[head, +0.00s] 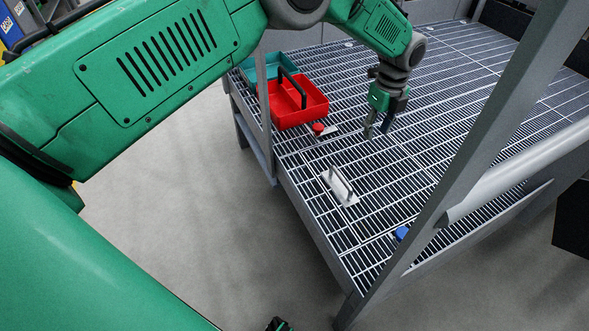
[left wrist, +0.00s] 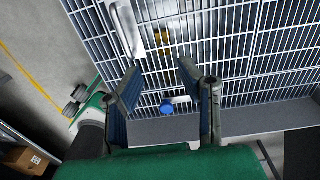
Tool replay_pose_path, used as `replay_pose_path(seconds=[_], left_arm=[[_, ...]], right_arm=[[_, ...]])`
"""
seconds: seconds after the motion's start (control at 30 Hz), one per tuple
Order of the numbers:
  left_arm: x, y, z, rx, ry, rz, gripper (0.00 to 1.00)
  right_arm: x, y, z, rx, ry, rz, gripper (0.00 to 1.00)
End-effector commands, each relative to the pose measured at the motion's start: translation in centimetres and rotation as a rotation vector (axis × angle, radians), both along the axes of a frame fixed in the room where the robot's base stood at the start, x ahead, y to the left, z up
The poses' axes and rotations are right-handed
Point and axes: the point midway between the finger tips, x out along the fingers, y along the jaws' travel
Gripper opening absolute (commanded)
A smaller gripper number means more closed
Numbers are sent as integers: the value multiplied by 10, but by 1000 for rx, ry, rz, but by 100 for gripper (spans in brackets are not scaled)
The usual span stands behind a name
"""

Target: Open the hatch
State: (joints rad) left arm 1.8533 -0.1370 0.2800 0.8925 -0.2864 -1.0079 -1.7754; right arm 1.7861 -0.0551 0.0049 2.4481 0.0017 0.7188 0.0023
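The hatch is a section of the grated floor (head: 385,205) with a light grey handle (head: 342,187) on a plate near its left edge. The handle also shows at the top of the left wrist view (left wrist: 127,30). A red knob (head: 318,128) sits behind the handle, and a blue knob (head: 402,233) sits near the front edge; the blue knob shows between my fingers in the left wrist view (left wrist: 168,107). My left gripper (head: 378,128) is open and empty above the grating, behind and right of the handle in the head view.
A red open toolbox (head: 297,100) and a teal one (head: 268,67) stand at the grating's back left. A grey post (head: 480,140) and a round rail (head: 520,168) border the right front. A thinner post (head: 263,100) stands at the left. Grey floor lies below.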

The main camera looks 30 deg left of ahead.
Motion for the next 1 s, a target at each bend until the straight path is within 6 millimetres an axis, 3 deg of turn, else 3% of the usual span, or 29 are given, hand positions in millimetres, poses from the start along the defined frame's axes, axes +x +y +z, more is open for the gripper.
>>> replay_pose_path(seconds=[0.23, 0.37, 0.67, 0.97, 1.0], left_arm=[[-17, 12, -18, -47, -71, 1, 32], [-30, 20, -42, -54, -82, 2, 32], [-53, 35, -93, -123, -190, 2, 32], [-67, 43, -153, -121, -187, 1, 32], [-66, 44, -137, -122, -191, 1, 32]], right_arm=[[0, 0, 6, 0, 0, 0, 40], [0, 0, 3, 0, 0, 0, 40], [0, 0, -20, 0, 0, 0, 40], [0, 0, -60, 0, 0, 0, 40], [0, 0, -51, 0, 0, 0, 40]])
